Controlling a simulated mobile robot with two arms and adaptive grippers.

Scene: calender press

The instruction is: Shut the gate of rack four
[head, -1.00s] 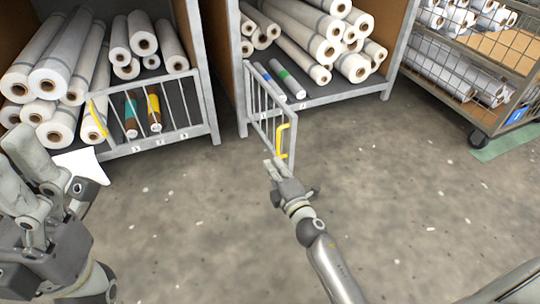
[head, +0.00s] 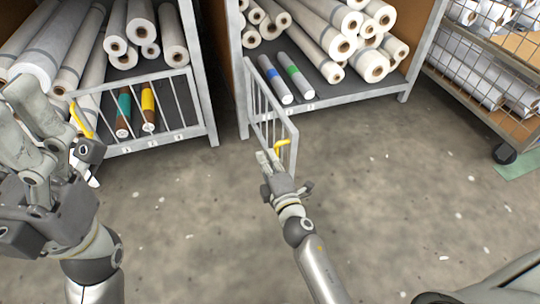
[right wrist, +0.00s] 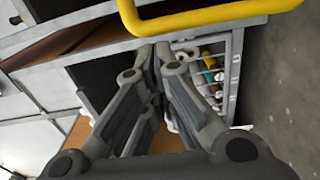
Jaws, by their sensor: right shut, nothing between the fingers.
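The gate (head: 270,122) of the right-hand rack (head: 330,106) stands swung open. It is hinged at the rack's left post and juts out towards me. I cannot read a number four on this rack. The gate's yellow handle (head: 282,147) is at its free end, and it also shows large at the top of the right wrist view (right wrist: 205,22). My right gripper (head: 267,157) is shut and empty, its fingertips at or just in front of the handle; contact is unclear. My left gripper (head: 12,98) is raised at the left, its fingertips partly cut off.
The left-hand rack (head: 203,95) has its gate (head: 165,108) across its front, with rolls behind. Two rolls with blue (head: 274,80) and green bands lie behind the open gate. A wire cage trolley (head: 480,75) stands at the right.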

